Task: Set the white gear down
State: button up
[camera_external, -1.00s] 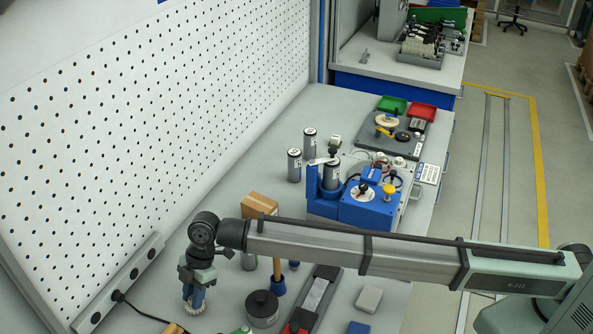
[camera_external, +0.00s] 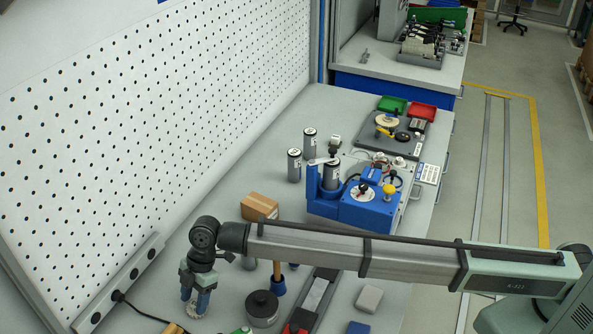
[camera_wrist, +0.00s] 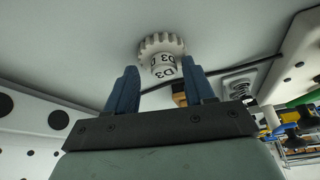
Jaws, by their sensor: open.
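The white gear (camera_wrist: 161,44) lies on the grey bench top in the wrist view, with a hub marked "D3" facing the camera. It sits just beyond my fingertips, between and slightly right of centre. My gripper (camera_wrist: 158,72) is open, with its two blue fingers apart and the gear not clamped between them. In the external view my gripper (camera_external: 195,300) points down near the bench, and the white gear (camera_external: 194,311) shows only partly behind and below the fingers.
A grey power strip (camera_external: 118,285) runs along the pegboard on the left. A black cable lies on the bench nearby.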

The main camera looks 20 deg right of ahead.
jog(key=shift+r, duration=0.1)
jog(key=v, duration=1.2)
dwell(1.2)
